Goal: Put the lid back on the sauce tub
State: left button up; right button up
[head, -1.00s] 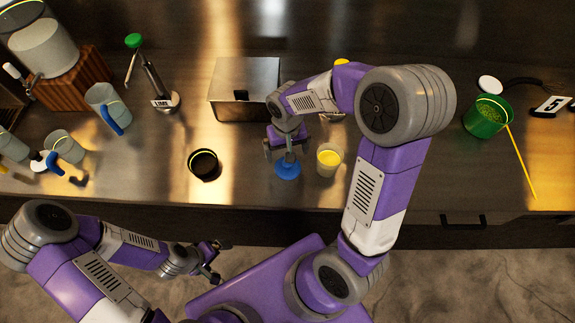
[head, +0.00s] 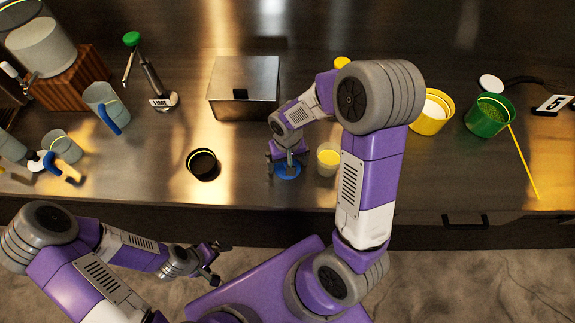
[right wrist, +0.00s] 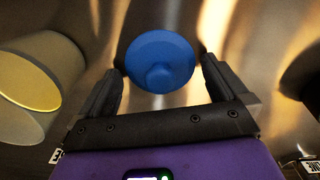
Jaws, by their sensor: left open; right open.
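A round blue lid (head: 287,172) with a knob on top lies on the steel counter. It also shows in the right wrist view (right wrist: 160,50). A see-through tub (head: 328,160) with yellow content, without a lid, stands just right of it; it appears at the left of the right wrist view (right wrist: 40,80). My right gripper (head: 286,166) is over the blue lid and open; in the right wrist view its fingers (right wrist: 161,75) are on either side of the lid's lower part, with no grip on it. My left gripper (head: 218,262) is open and empty in front of the counter.
A black bowl (head: 203,164) stands left of the lid, and a steel box (head: 244,88) stands behind. A yellow tub (head: 431,115) and a green tub (head: 488,116) stand to the right. Counter between the bowl and the lid is free.

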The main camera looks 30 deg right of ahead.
jog(key=c, duration=1.1)
jog(key=shift+o, duration=0.2)
jog(key=shift+r, duration=0.2)
jog(key=shift+c, duration=1.4)
jog(key=shift+r, duration=0.4)
grip_shut()
notch_tip(320, 180, up, 9)
jog(key=shift+f+p, duration=0.1)
jog(key=shift+p, duration=0.8)
